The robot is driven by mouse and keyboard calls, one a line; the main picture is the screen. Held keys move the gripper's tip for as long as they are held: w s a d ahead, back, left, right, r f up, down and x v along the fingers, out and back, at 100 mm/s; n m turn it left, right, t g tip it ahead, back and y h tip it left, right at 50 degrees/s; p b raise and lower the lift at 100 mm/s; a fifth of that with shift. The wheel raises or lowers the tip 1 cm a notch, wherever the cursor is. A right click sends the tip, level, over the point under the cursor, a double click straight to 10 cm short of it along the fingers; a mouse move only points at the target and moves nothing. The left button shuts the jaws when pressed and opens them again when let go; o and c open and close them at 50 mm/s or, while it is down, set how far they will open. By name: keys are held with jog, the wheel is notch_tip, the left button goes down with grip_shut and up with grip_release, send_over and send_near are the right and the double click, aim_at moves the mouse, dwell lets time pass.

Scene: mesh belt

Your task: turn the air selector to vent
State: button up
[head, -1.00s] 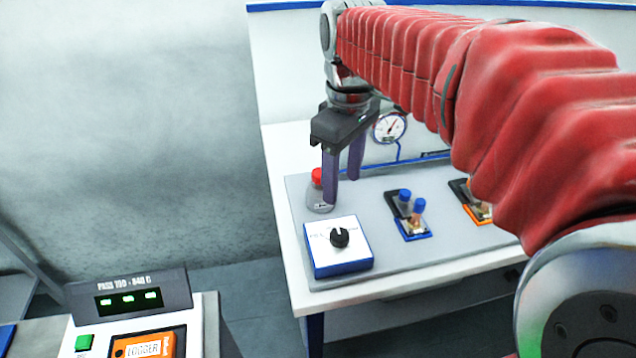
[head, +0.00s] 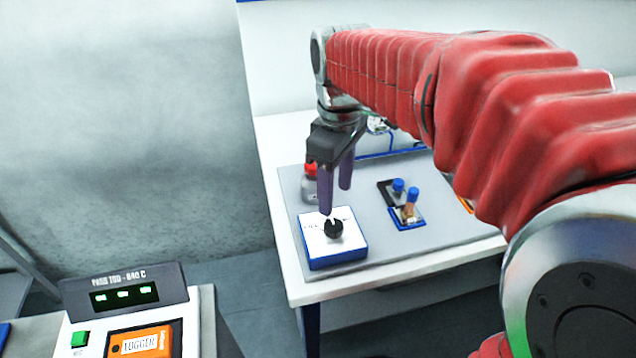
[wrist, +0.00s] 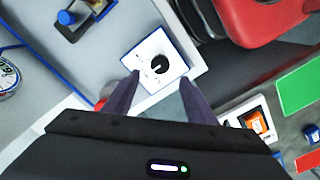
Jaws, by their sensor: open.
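The air selector is a white-topped box with blue sides (head: 348,252) and a black round knob (head: 334,229) on top. It sits at the near left of the grey mat on the white table. In the wrist view the knob (wrist: 160,64) lies ahead of and between my fingers, with a pale pointer mark; the lettering on the face is too small to read. My gripper (head: 335,202) points down above the far side of the box, its two purple fingers apart and empty. In the wrist view the fingers (wrist: 157,92) are spread, not around the knob.
A red-capped bottle (head: 310,184) stands just behind the box. A gauge (head: 378,126) is partly hidden behind my gripper. A logger console (head: 125,300) is at the front left, across a floor gap.

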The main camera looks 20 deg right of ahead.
aim_at(334, 224)
notch_tip(334, 224, down, 9)
jog(key=shift+f, duration=0.15)
dwell(0.4)
jog(key=c, duration=1)
